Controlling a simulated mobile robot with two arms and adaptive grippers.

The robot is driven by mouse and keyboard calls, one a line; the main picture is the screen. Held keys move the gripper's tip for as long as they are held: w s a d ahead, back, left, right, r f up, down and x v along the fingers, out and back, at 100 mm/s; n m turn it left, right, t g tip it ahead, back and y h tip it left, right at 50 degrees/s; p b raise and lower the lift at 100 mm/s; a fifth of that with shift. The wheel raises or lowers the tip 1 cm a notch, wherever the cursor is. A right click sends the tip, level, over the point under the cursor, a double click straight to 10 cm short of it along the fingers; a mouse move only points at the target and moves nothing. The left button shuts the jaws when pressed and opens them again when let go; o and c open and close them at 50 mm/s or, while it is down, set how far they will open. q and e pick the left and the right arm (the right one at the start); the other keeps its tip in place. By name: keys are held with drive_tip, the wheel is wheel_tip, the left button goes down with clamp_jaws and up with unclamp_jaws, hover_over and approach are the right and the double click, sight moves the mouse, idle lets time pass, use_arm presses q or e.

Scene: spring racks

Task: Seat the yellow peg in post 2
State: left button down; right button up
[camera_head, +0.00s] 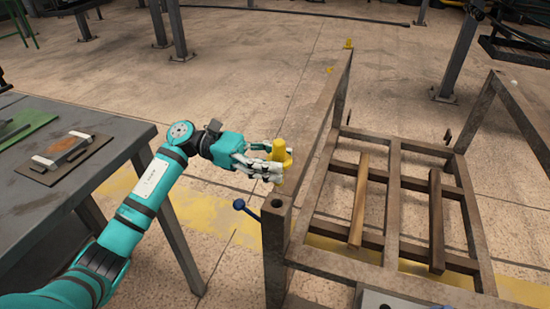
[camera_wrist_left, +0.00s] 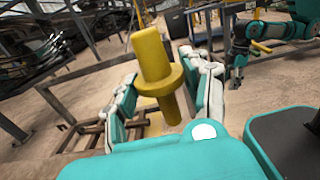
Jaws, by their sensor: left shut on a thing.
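My left gripper (camera_head: 264,167) is shut on the yellow peg (camera_head: 279,151), just above the near left corner post of the metal rack. The peg looks upright, with a wide collar. In the left wrist view the peg (camera_wrist_left: 152,55) stands between the fingers of the left gripper (camera_wrist_left: 165,95), its collar in full view. The post (camera_head: 277,204) has a dark round hole in its top, and the peg's lower end looks close above it. I cannot make out a post number. My right gripper (camera_wrist_left: 237,70) shows small in the left wrist view; its opening is unclear.
The rack frame (camera_head: 391,185) has wooden slats low inside. A far post bears a small yellow piece (camera_head: 348,43). A blue-knobbed lever (camera_head: 239,204) sticks out beside the near post. A dark table (camera_head: 120,135) with a plate stands at the left.

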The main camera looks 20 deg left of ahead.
use_arm(q)
drive_tip(key=shift+f+b, duration=0.65)
drive_tip(key=shift+f, duration=1.1)
drive_tip(key=shift+f+b, duration=0.3)
drive_tip(key=shift+f, duration=0.55)
use_arm(e)
drive_tip(key=shift+w+a+f, duration=0.1)
drive_tip(key=shift+w+f, duration=0.1)
drive_tip(key=shift+f, duration=0.5)
drive_tip(key=shift+w, duration=0.15)
use_arm(q)
drive_tip(key=shift+a, duration=0.1)
drive_tip(key=shift+b, duration=0.35)
use_arm(e)
drive_tip(key=w, duration=0.1)
drive_tip(key=w+t, duration=0.1)
drive_tip(key=w+a+t, duration=0.1)
drive_tip(key=shift+r, duration=0.35)
drive_tip(key=shift+w+a+r+y, duration=0.1)
drive_tip(key=shift+w+y, duration=0.2)
drive_tip(key=shift+w, duration=0.05)
use_arm(q)
drive_tip(key=shift+a, duration=0.1)
use_arm(e)
drive_tip(key=shift+w+a+r+t, duration=0.25)
drive_tip(key=shift+w+t, duration=0.35)
